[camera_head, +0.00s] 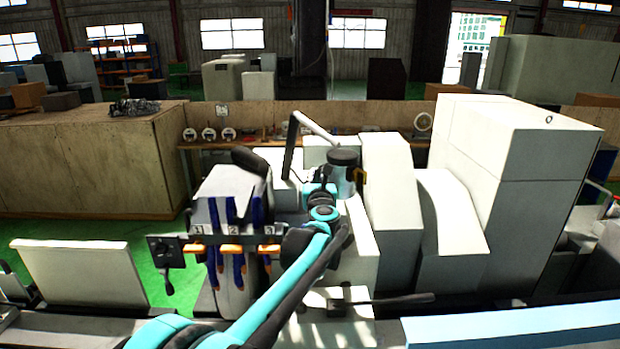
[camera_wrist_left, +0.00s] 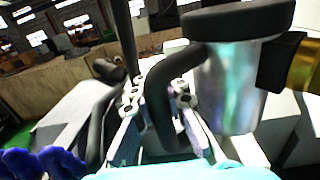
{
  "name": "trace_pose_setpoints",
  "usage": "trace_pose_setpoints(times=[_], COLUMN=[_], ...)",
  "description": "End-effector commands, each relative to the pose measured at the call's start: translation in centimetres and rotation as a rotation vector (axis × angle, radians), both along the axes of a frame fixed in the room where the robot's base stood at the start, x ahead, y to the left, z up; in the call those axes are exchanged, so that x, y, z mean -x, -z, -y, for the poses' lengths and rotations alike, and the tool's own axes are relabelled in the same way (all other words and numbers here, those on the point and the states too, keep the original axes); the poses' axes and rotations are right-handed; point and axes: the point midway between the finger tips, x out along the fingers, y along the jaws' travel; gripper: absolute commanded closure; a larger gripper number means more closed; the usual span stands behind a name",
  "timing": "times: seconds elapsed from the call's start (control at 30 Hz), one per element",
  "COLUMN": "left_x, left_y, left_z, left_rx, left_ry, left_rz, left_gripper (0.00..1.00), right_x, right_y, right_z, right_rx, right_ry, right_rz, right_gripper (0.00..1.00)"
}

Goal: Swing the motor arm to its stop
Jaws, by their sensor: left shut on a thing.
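The motor (camera_head: 344,172) is a shiny metal cylinder with a dark cap, standing upright at the middle of the grinder in the head view. It fills the upper right of the left wrist view (camera_wrist_left: 228,85). A black curved handle (camera_wrist_left: 160,85) bends down beside the cylinder; its join to the motor arm is partly hidden. My left gripper (camera_head: 321,188) is at the cylinder's left side. In the left wrist view its fingers (camera_wrist_left: 162,128) are on both sides of the black handle, shut on it. My right gripper is not in view.
A white housing (camera_head: 392,190) stands right of the motor, and a tall white cabinet (camera_head: 510,150) further right. A thin black post with a pale bar (camera_head: 316,128) rises behind. A rack of blue-handled tools (camera_head: 235,238) is at the left. A black lever (camera_head: 395,299) lies in front.

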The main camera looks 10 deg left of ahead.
Motion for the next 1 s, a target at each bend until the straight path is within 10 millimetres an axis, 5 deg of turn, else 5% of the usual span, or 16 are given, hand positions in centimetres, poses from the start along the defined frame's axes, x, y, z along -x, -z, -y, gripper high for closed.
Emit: trace_pose_setpoints(times=[0.33, 0.4, 0.43, 0.77, 1.0], left_x=[-0.1, -0.1, -0.1, 0.2, 3.8], left_y=[-0.1, -0.1, -0.1, -0.1, -0.1], left_z=[0.0, 0.0, 0.0, 0.1, 1.2], left_rx=[-0.001, -0.001, -0.001, -0.001, -0.001], left_ry=[-0.001, -0.001, -0.001, 0.0, 0.002], left_rz=[0.001, 0.001, 0.001, 0.0, 0.0], left_gripper=[1.0, 0.74, 0.7, 0.7, 0.7], right_x=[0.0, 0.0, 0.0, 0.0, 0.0], right_y=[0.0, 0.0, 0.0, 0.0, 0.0], right_z=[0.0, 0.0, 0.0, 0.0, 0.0], right_rx=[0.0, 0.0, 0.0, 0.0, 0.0], right_ry=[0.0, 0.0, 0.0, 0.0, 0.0], right_rz=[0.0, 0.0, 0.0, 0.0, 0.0], right_gripper=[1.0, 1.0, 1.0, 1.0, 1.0])
